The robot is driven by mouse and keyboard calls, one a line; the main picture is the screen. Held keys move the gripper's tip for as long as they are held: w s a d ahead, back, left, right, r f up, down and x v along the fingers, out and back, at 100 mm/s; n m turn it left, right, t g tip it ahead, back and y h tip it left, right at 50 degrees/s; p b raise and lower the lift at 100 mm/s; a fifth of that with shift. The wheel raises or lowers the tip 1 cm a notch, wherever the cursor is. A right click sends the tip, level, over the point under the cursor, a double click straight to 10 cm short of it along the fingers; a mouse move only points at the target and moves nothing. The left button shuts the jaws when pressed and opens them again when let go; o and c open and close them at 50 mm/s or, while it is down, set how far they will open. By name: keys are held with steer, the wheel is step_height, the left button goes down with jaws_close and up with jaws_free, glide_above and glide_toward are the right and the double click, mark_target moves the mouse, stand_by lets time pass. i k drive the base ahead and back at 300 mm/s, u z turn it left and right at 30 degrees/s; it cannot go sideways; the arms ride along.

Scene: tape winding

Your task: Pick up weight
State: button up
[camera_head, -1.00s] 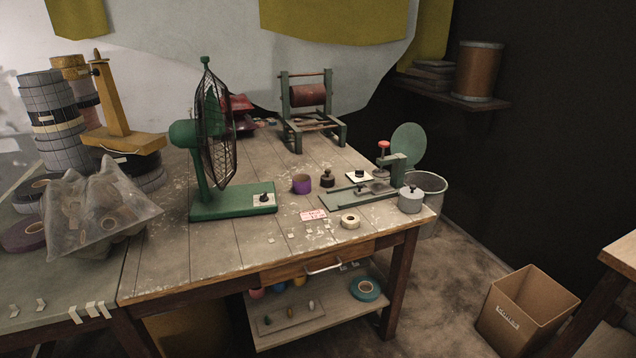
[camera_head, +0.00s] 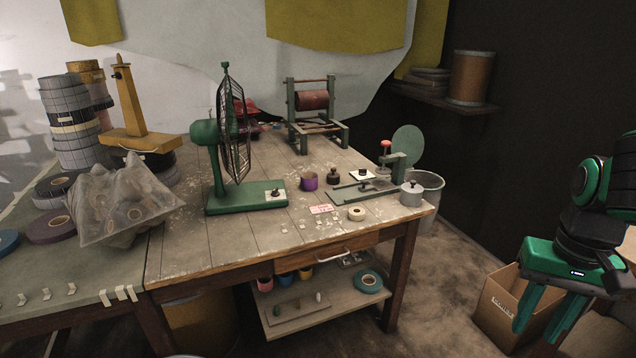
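A grey metal weight (camera_head: 411,194) with a dark knob stands upright at the right front corner of the wooden table. A smaller dark knobbed weight (camera_head: 333,177) stands near the table's middle. Another small dark knobbed piece (camera_head: 362,174) sits on a white card. I cannot tell which of these the task means. My gripper (camera_head: 535,330) is at the lower right, off the table's right side and in front of a cardboard box. Its two green fingers point down and are apart, with nothing visible between them.
The green fan (camera_head: 235,197) stands on the table's left half. A green press-like device (camera_head: 370,188) lies beside the grey weight.

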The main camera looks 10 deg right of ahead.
mark_target(333, 178)
steer(key=k, duration=0.5)
steer(key=z, duration=0.55)
steer(key=i, duration=1.85)
